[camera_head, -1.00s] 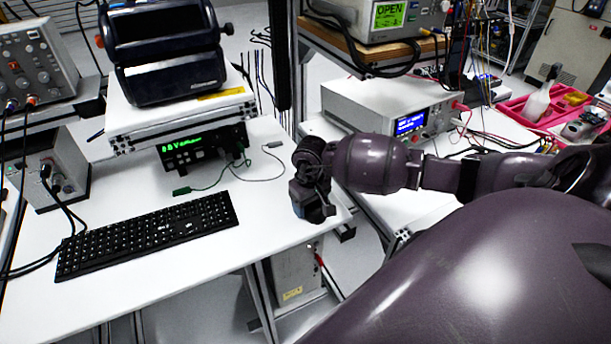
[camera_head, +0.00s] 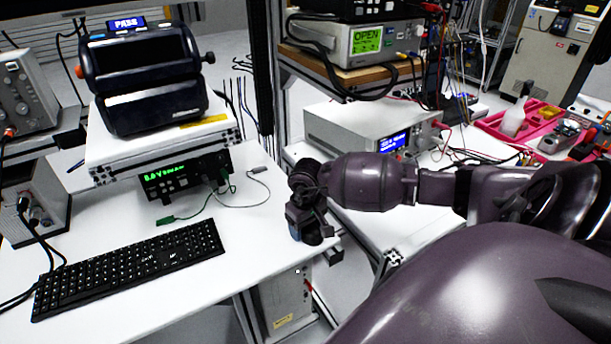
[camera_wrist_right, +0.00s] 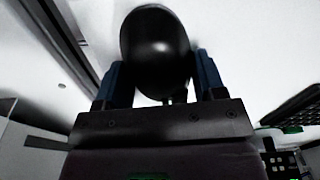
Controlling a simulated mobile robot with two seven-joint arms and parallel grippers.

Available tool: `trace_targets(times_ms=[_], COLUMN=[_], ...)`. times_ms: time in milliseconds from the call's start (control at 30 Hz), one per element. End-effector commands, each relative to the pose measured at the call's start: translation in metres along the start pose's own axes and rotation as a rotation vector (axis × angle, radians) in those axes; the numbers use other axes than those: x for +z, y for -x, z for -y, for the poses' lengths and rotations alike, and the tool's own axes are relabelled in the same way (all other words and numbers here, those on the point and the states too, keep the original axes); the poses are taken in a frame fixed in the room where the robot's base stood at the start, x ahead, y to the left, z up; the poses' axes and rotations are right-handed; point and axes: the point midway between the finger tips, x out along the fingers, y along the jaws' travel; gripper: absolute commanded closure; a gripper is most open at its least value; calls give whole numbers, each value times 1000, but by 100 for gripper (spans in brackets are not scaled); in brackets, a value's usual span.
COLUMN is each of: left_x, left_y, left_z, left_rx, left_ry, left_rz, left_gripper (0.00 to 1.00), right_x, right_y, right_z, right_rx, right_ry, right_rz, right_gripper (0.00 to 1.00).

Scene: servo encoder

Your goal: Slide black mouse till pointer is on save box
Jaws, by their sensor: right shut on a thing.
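The black mouse (camera_wrist_right: 156,50) lies on the white table in the right wrist view, between the two blue fingers of my right gripper (camera_wrist_right: 162,80), which is shut on it. In the head view my right gripper (camera_head: 312,232) points down at the right edge of the white table (camera_head: 240,240), and the mouse is hidden there by the gripper. No screen with a pointer or a save box shows clearly. A small display reading PASS (camera_head: 126,23) sits at the top of the black device. My left gripper is not in view.
A black keyboard (camera_head: 130,268) lies on the table left of my right gripper. A green-display meter (camera_head: 172,181) with a thin cable stands behind it. The table's right edge and a metal frame are close to the gripper. White table surface lies bare between keyboard and gripper.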

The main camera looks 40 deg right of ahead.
Motion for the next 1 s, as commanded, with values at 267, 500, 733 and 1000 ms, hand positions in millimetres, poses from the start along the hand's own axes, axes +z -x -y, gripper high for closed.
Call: trace_targets(times_ms=[267,500,733,1000], left_x=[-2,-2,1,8], left_y=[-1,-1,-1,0], left_z=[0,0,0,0], left_rx=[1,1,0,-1], left_ry=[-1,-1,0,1], left_rz=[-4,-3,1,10], left_gripper=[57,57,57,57], right_x=[0,0,-1,-1], right_y=[0,0,20,69], right_z=[0,0,-1,-1], right_rx=[0,0,1,2], right_ry=[0,0,1,1], right_rz=[0,0,-3,-4], right_gripper=[7,7,7,7])
